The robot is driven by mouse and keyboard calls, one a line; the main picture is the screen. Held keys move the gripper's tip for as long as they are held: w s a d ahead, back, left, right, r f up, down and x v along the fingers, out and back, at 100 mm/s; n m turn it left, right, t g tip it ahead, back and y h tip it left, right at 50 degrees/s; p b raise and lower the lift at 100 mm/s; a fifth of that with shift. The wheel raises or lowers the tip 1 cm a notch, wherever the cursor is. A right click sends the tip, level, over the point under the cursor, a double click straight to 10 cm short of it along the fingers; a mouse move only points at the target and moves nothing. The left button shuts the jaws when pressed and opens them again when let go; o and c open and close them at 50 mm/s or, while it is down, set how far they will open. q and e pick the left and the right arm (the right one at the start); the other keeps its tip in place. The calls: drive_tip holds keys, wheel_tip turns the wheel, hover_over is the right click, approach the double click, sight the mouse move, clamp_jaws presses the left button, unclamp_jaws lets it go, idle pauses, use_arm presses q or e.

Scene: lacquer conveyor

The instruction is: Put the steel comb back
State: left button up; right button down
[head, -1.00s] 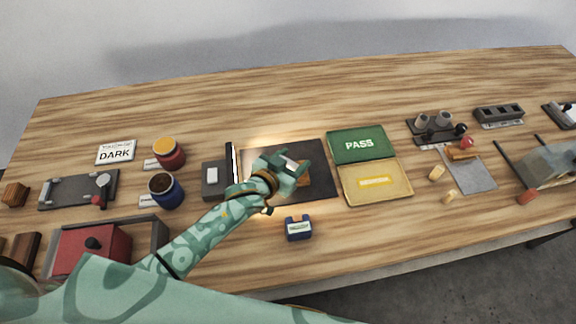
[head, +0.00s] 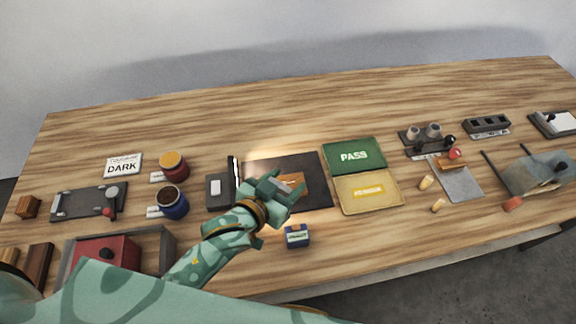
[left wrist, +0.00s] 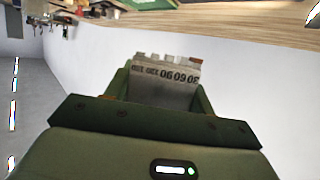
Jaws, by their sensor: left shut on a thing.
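My left gripper (head: 280,190) is shut on the steel comb. It hangs above the front part of the dark mat (head: 318,197). In the left wrist view the steel comb (left wrist: 165,92) is a thin grey plate with a stepped edge and printed numbers, held between the jaws. In the head view the gripper mostly hides it. A small blue holder (head: 297,238) with a pale label stands on the table in front of the mat, apart from the gripper. My right gripper is not in view.
A brown tile (head: 294,181) lies on the mat beneath the gripper. A grey box with an upright lamp bar (head: 219,190) stands left of the mat. Green PASS (head: 354,155) and yellow (head: 369,192) trays lie to the right. Red (head: 173,165) and blue (head: 172,203) pots stand left.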

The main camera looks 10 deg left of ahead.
sight(283, 192)
use_arm(q)
drive_tip(key=s, duration=0.1)
drive_tip(key=s+r, duration=0.1)
drive_tip(key=s, duration=0.1)
drive_tip(key=shift+s+d+r, duration=0.15)
drive_tip(key=shift+s+r, duration=0.05)
drive_tip(key=shift+r, duration=0.1)
drive_tip(key=shift+s, duration=0.2)
drive_tip(key=shift+f, duration=0.25)
drive_tip(key=w+a+r+n+t+y+b, duration=0.1)
drive_tip(key=w+a+r+n+y+b, duration=0.3)
drive_tip(key=w+a+r, duration=0.3)
drive_tip(key=a+r+y+b, duration=0.1)
drive_tip(key=a+r, duration=0.2)
drive_tip(key=a, duration=0.2)
drive_tip(key=shift+r+b, duration=0.3)
drive_tip(key=shift+r, duration=0.1)
